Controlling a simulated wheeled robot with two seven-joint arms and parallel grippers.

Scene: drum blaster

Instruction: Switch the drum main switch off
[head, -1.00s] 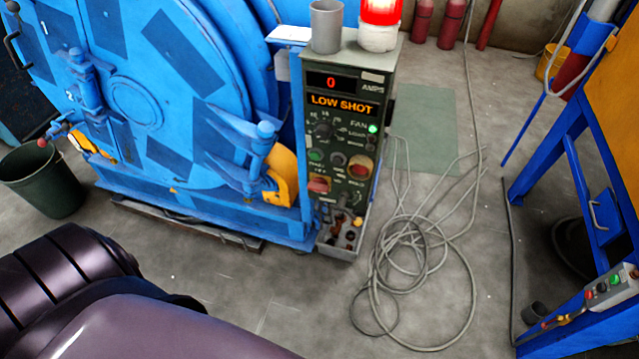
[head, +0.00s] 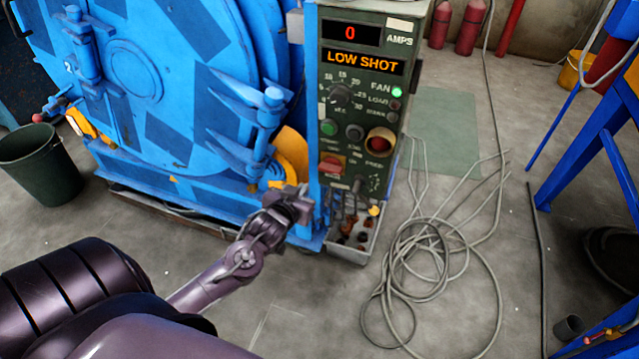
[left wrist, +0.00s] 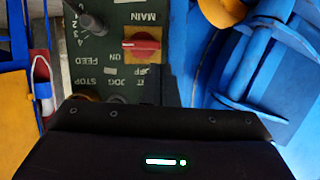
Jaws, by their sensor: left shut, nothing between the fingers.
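The main switch (head: 332,165) is a red rotary handle on a yellow plate, low on the left of the dark green control panel (head: 350,115). In the left wrist view the red handle (left wrist: 143,44) lies roughly level across its yellow plate, with MAIN and OFF lettering around it. My left gripper (head: 303,200) is shut and empty, just below and left of the switch, by the panel's lower left edge. It is apart from the handle as far as I can tell. In the wrist view its dark fingers sit below the switch. My right gripper is not in view.
The panel display reads 0 AMPS and LOW SHOT, and a green FAN light (head: 397,92) is lit. The blue drum door (head: 150,90) stands left of the panel. A small tray (head: 350,240) juts below it. Coiled cable (head: 425,265) lies on the floor to the right.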

